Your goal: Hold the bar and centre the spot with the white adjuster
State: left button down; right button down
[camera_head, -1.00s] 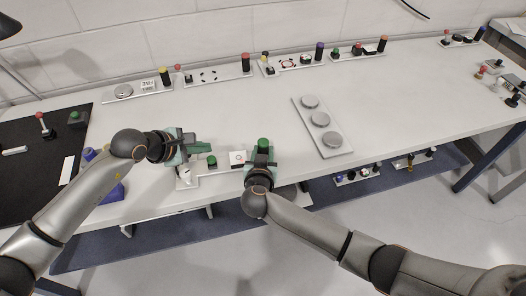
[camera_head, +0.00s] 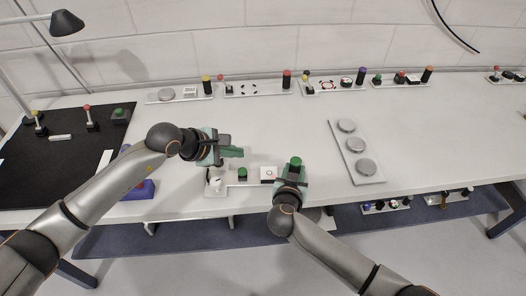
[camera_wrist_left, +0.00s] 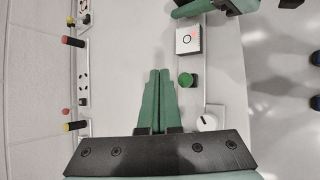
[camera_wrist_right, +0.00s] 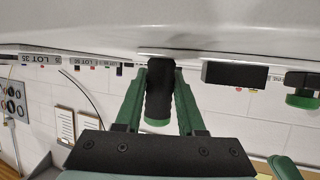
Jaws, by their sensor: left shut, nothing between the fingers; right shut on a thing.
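My right gripper (camera_head: 290,177) is shut on a dark upright bar with a green end (camera_head: 296,161). The bar also shows between the fingers in the right wrist view (camera_wrist_right: 158,97). To its left on a pale base plate are a white box (camera_head: 268,173), a green knob (camera_head: 242,174) and the white adjuster (camera_head: 216,185). In the left wrist view, the box's face (camera_wrist_left: 187,40) bears a dark ring with a small reddish mark about its middle, and the adjuster (camera_wrist_left: 207,122) has a dark mark. My left gripper (camera_head: 238,152) is shut and empty, just behind the green knob and apart from the adjuster.
A plate with three grey discs (camera_head: 353,145) lies to the right. Several small fixtures line the wall, including a red-topped post (camera_head: 287,79). A black mat (camera_head: 60,165) with levers is at the left. A blue block (camera_head: 138,190) sits near the front edge.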

pick_arm(q)
jog(key=c, duration=1.3)
grip_release()
jog(key=shift+c, duration=0.2)
jog(key=o, duration=0.3)
jog(key=shift+w+a+n+y, duration=0.15)
jog(key=shift+n+y, duration=0.15)
jog(key=shift+n, duration=0.8)
jog(key=o, duration=0.3)
jog(key=n, duration=0.1)
jog(key=n+g+y, duration=0.1)
jog(key=n, duration=0.1)
jog(key=shift+a, duration=0.3)
jog(key=shift+o, duration=1.1)
jog(key=n, duration=0.1)
jog(key=n+g, duration=0.1)
jog(key=n+y, duration=0.1)
jog(key=shift+s+a+r+n, duration=0.25)
jog(key=shift+a+n, duration=0.15)
notch_tip(320, 180, up, 5)
jog(key=n+g+y, duration=0.4)
jog(key=n, duration=1)
send_over(215, 181)
notch_tip(215, 181, down, 12)
jog(key=shift+f, duration=0.1)
jog(key=shift+c, duration=0.4)
